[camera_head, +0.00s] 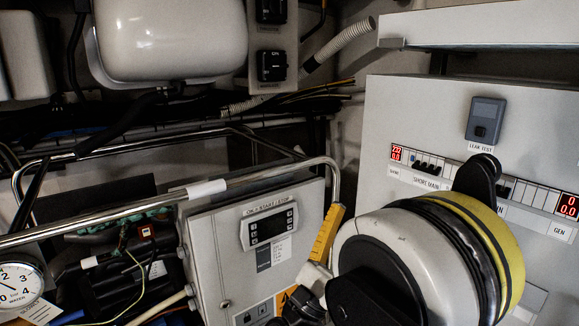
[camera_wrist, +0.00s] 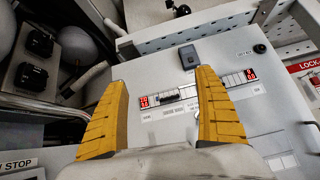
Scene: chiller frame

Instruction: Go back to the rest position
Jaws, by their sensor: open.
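My gripper (camera_wrist: 161,78) is open in the wrist view. Its two yellow ribbed fingers stand well apart, with nothing between them. The fingers point toward the light grey switch panel (camera_wrist: 165,130), which shows behind and between them. In the head view one yellow finger (camera_head: 327,236) shows beside the grey control box (camera_head: 225,285); the other finger is hidden. My white, black and yellow arm covers the lower right of the head view and part of the panel. I cannot tell whether the finger touches the box.
A chrome rail (camera_head: 240,182) crosses in front of the control box. A pressure gauge (camera_head: 17,285) and loose wiring lie at lower left. A white tank (camera_head: 170,38) hangs above. The panel carries a leak-test unit (camera_head: 485,120) and red displays (camera_head: 567,206). A perforated shelf (camera_wrist: 225,38) lies beyond.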

